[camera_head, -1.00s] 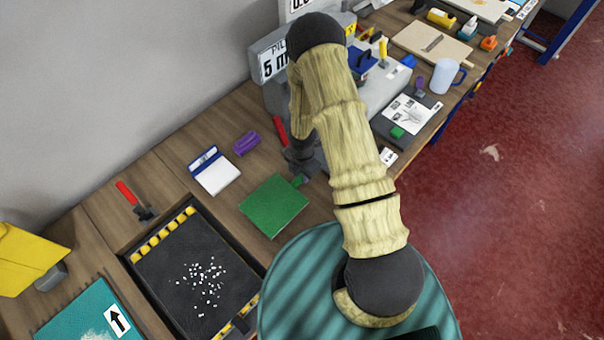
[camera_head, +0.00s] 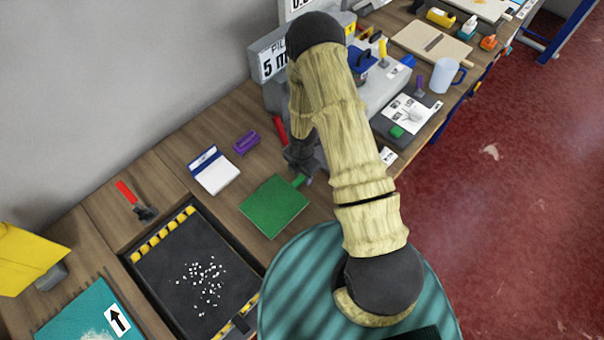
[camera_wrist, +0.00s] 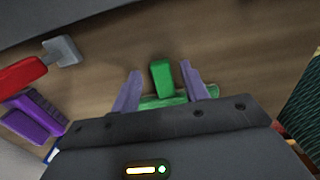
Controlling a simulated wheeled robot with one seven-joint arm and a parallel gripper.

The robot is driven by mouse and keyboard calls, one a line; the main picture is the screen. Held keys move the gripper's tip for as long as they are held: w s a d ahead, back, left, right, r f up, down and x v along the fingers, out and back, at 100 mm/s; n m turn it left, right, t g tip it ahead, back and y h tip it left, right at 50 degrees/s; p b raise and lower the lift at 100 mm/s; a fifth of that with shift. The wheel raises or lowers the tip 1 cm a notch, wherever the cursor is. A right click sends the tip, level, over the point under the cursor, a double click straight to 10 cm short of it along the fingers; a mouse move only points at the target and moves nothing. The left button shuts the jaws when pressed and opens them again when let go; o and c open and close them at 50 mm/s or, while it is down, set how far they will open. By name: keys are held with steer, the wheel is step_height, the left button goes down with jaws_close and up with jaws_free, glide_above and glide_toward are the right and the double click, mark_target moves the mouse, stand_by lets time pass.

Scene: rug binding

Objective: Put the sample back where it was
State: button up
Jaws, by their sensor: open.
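A flat green square sample (camera_head: 274,206) with a small raised green tab (camera_head: 299,181) at its far right corner lies on the wooden bench. In the wrist view the green tab (camera_wrist: 161,80) stands between the two purple-grey fingers of my gripper (camera_wrist: 160,88), with gaps on both sides. The green sheet edge (camera_wrist: 165,102) shows behind my gripper body. My gripper is open, and in the head view (camera_head: 303,158) it is low beside the tab, partly hidden by my arm.
A purple block (camera_head: 246,143), a white pad with a blue edge (camera_head: 215,173) and a red-handled tool (camera_head: 279,131) lie near. A dark tray (camera_head: 195,275) with white specks is at the lower left. A grey machine (camera_head: 385,92) stands behind my arm. Bare wood lies left of the sample.

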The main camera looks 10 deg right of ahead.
step_height(320, 180, up, 11)
steer(key=shift+r, duration=0.2)
steer(key=shift+d, duration=0.1)
stand_by(0.5)
